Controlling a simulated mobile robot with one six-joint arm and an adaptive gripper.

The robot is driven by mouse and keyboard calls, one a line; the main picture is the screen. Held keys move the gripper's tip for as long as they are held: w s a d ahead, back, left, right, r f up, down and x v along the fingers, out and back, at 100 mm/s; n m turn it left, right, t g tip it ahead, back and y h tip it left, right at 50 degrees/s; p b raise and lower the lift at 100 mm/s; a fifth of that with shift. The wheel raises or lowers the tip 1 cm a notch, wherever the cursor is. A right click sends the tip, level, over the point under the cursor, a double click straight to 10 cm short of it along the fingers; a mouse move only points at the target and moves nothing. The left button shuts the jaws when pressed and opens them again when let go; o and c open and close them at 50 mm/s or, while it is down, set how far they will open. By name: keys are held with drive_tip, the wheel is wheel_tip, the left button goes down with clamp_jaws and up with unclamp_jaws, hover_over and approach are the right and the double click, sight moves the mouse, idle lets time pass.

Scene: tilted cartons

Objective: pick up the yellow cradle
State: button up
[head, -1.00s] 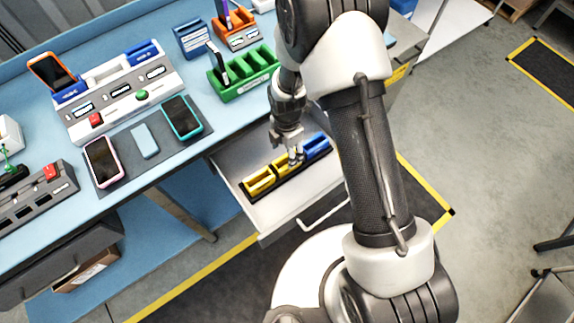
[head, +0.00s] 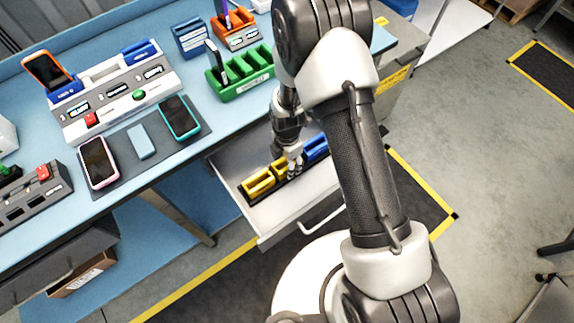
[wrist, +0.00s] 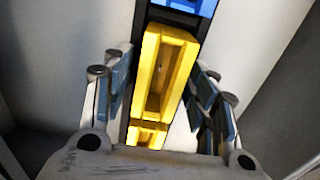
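Two yellow cradles sit in a row with a blue cradle (head: 316,148) on a black strip in the open drawer. The end yellow cradle (head: 257,184) is at the left of the row; the middle yellow cradle (head: 279,170) is partly hidden by my gripper (head: 294,167). In the wrist view the middle yellow cradle (wrist: 152,85) lies between the fingers of my gripper (wrist: 163,78), which are spread on both sides with gaps showing. The end yellow cradle (wrist: 146,135) shows below it, and the blue cradle (wrist: 192,5) above.
The drawer (head: 232,172) is pulled out below the blue workbench, with bare floor around the row. The bench holds a green rack (head: 245,85), a white console, a dark mat (head: 125,175) with phones, and other holders. My arm hides the drawer's right part.

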drive_tip(key=c, duration=0.9)
drive_tip(key=shift+o, duration=0.2)
drive_tip(key=shift+r, duration=0.15)
wheel_tip(320, 180, up, 20)
drive_tip(key=p, duration=0.6)
drive_tip(key=shift+r+p, duration=0.55)
drive_tip(key=shift+r, duration=0.05)
wheel_tip(320, 180, up, 3)
drive_tip(key=shift+p, duration=1.1)
